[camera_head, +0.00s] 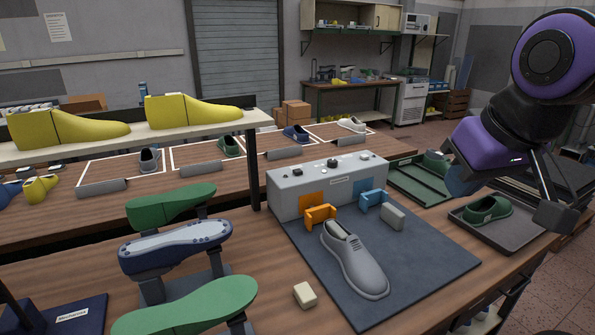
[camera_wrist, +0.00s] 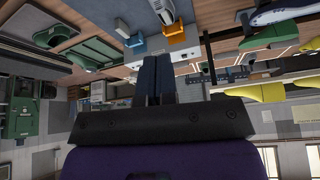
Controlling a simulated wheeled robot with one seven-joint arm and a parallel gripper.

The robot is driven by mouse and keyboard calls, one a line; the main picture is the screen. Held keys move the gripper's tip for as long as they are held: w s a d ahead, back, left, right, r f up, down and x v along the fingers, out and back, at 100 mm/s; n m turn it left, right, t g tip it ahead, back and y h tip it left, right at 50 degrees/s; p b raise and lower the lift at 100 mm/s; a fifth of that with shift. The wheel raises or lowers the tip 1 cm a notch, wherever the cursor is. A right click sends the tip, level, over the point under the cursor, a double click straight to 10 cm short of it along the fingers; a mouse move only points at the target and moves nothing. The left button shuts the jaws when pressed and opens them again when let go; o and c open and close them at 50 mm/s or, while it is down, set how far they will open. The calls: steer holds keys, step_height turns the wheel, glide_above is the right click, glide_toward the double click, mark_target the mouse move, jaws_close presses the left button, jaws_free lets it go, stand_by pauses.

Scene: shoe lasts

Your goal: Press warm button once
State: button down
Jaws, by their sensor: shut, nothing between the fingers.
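Any lettering is too small to read, so I cannot tell which control is the warm button. My gripper (camera_head: 461,184) is to the right of the box, raised above the bench and apart from it. In the wrist view its dark fingers (camera_wrist: 155,78) are together and empty.
An orange bracket (camera_head: 320,215) and a blue bracket (camera_head: 374,197) stand before the box. A grey shoe (camera_head: 355,262) lies on the mat (camera_head: 425,262). A green shoe (camera_head: 487,210) sits in a tray below my gripper. Shoe lasts and a raised shelf (camera_head: 200,137) stand left.

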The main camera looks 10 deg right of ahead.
stand_by(0.3)
steer(key=w+a+r+y, duration=0.1)
steer(key=w+r, duration=0.2)
steer(key=w, duration=0.5)
steer(key=w+a+r+y, duration=0.1)
steer(key=w+a+r, duration=0.1)
steer(key=w, duration=0.6)
steer(key=m+t, duration=0.4)
steer(key=m, duration=0.1)
glide_above(299, 170)
step_height(299, 170, down, 21)
steer(key=shift+r+y, duration=0.2)
steer(key=shift+y, duration=0.2)
steer(key=shift+f, duration=4.4)
steer(key=shift+f, duration=0.1)
